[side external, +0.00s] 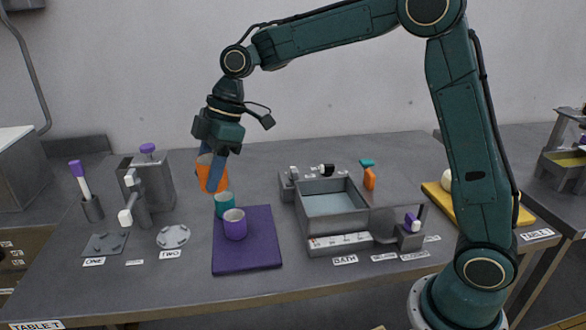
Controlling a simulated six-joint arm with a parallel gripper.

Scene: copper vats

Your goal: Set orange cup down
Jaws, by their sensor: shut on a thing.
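The orange cup (205,179) is held in my gripper (212,178), which is shut on it with blue-grey fingers on either side. The cup is tilted in the picture, and the fingers hide part of it. It appears above and slightly left of a teal cup (226,208).
A grey bath (333,193) with an open basin stands right of the mat. To the left are a grey device (152,185), a round disc (173,236), a flat plate (103,244) and a brush holder (92,208). An orange spray bottle (370,179) stands behind the bath.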

